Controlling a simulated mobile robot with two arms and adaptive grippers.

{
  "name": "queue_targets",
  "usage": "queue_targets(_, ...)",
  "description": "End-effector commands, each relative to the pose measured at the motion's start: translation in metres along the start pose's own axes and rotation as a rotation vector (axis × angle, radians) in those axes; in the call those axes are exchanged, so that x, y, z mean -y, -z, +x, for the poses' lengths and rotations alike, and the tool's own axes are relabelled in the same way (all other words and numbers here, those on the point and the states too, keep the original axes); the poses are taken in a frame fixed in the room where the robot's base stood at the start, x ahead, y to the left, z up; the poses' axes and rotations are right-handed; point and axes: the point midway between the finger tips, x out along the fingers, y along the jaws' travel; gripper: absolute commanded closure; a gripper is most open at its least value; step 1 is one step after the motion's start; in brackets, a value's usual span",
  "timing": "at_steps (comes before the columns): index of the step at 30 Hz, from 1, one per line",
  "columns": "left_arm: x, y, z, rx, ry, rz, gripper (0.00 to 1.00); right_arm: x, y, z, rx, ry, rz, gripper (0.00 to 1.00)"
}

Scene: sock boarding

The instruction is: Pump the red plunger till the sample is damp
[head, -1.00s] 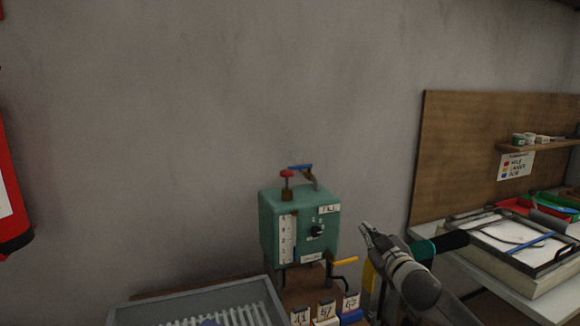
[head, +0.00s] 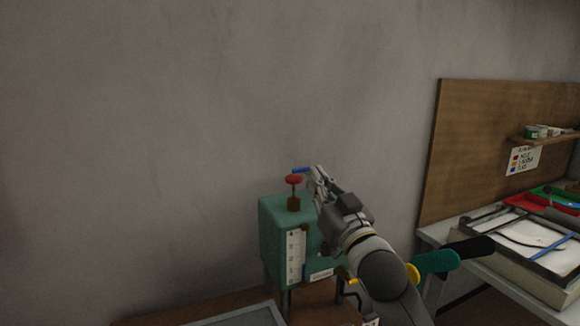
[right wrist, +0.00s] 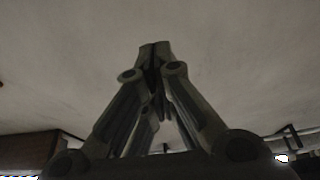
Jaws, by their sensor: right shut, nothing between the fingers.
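The red plunger (head: 294,180) stands upright on top of the green box (head: 283,228) in the head view. Its red knob sits above a short brown collar. My right gripper (head: 314,172) is shut and empty, just right of the red knob and at about its height; I cannot tell whether they touch. In the right wrist view its fingertips (right wrist: 154,48) meet against plain wall. My right arm hides the right part of the box and most of the blue handle (head: 301,170). The sample cannot be made out. My left gripper is not in view.
A white scale strip (head: 295,257) runs down the box front. A grey tray (head: 240,317) lies at the bottom edge. A white bench with a framed tray (head: 520,238) and a brown board (head: 480,150) stand at the right. The wall above the box is clear.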

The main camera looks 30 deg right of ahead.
Motion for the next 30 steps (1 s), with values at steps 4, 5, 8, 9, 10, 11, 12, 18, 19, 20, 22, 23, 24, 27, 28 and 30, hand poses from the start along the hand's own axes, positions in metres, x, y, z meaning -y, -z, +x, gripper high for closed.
queue_targets(4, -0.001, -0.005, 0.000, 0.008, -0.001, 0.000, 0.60, 0.001, 0.000, 0.000, -0.001, 0.000, 0.005, 1.00)
queue_targets(5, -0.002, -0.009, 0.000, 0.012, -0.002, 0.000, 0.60, 0.001, 0.000, 0.000, -0.001, 0.000, 0.005, 1.00)
queue_targets(8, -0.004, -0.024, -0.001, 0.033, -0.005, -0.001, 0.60, 0.001, 0.000, 0.000, -0.001, 0.000, 0.004, 1.00)
queue_targets(9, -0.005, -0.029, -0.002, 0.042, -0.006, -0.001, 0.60, 0.001, 0.000, 0.000, -0.001, 0.000, 0.004, 1.00)
queue_targets(10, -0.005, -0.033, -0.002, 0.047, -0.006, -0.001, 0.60, 0.001, 0.000, 0.000, -0.001, 0.000, 0.004, 1.00)
queue_targets(11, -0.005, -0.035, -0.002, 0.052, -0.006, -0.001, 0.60, 0.001, 0.000, 0.001, -0.001, 0.000, 0.004, 1.00)
queue_targets(12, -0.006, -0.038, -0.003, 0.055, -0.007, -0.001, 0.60, 0.001, 0.000, 0.002, 0.000, 0.000, 0.003, 1.00)
queue_targets(18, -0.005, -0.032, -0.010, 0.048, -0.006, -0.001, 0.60, 0.000, 0.003, 0.023, -0.002, -0.001, 0.004, 1.00)
queue_targets(19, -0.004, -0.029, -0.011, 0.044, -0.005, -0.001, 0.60, 0.000, 0.003, 0.028, -0.001, 0.000, 0.004, 1.00)
queue_targets(20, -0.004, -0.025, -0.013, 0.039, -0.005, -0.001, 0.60, 0.000, 0.003, 0.034, -0.001, 0.000, 0.004, 1.00)
queue_targets(22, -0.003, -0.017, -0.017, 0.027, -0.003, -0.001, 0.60, 0.000, 0.004, 0.048, -0.001, -0.001, 0.004, 1.00)
queue_targets(23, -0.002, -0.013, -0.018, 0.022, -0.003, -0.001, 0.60, 0.000, 0.004, 0.053, -0.001, 0.000, 0.004, 1.00)
queue_targets(24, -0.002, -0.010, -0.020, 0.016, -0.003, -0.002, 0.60, 0.000, 0.004, 0.061, -0.001, -0.001, 0.004, 1.00)
queue_targets(27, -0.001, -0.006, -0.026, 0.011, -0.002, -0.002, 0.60, 0.000, 0.003, 0.079, 0.000, -0.001, 0.002, 1.00)
queue_targets(28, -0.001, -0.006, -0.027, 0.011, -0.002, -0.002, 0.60, 0.000, 0.003, 0.085, 0.000, -0.001, 0.003, 1.00)
queue_targets(30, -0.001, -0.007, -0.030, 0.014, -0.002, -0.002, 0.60, 0.000, 0.003, 0.096, 0.000, -0.001, 0.003, 1.00)
